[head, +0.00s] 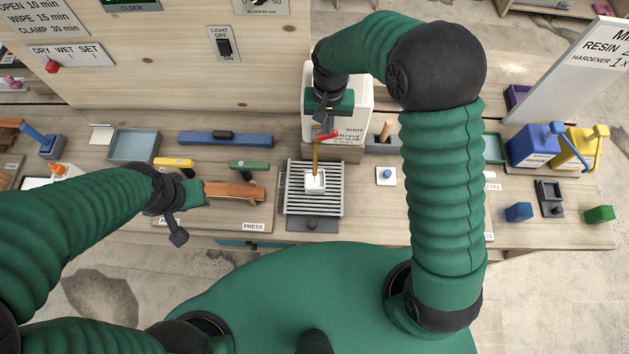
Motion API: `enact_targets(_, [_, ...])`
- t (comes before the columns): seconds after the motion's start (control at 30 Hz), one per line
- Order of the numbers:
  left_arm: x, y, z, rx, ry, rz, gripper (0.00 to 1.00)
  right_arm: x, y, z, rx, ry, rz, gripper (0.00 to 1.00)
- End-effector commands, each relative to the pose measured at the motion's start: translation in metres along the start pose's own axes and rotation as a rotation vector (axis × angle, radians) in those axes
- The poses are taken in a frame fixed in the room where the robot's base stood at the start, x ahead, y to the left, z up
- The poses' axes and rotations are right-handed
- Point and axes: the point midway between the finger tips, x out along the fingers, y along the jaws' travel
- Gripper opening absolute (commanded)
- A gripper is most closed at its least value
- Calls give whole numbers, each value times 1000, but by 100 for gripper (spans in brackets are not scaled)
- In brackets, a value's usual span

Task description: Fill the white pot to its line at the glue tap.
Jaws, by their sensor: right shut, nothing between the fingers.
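The small white pot (315,185) stands upright on the slatted grey grate (299,204) below the glue tap. A thin amber stream (316,156) runs down from the tap into it. Its fill line and glue level are too small to make out. The tap's red lever (327,135) lies in front of the white glue container (352,96), by the word SHUT. My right gripper (322,122) is shut and empty, right at the lever; I cannot tell whether they touch. My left gripper (178,225) is by the left end of an orange-brown wooden piece (236,191); its jaws are unclear.
A blue tool (225,138), a grey-blue tray (133,145) and a green tool (248,166) lie left of the grate. A white square with a blue knob (386,175) sits to its right. Blue (532,146) and yellow (585,148) containers stand far right.

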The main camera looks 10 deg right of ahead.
Motion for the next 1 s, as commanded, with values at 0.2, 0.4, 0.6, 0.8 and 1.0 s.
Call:
enact_targets(0.2, [0,0,0,0,0,0,36,0,0,0,0,0,0,0])
enact_targets(0.4, [7,0,2,0,0,0,36,10,0,0,0,-1,0,0])
enact_targets(0.6, [17,0,4,0,0,0,36,27,0,0,0,-2,1,0])
enact_targets(0.8, [25,0,6,0,0,0,36,40,0,0,0,0,0,0])
enact_targets(1.0, [11,0,3,0,0,0,36,24,0,0,0,1,-1,0])
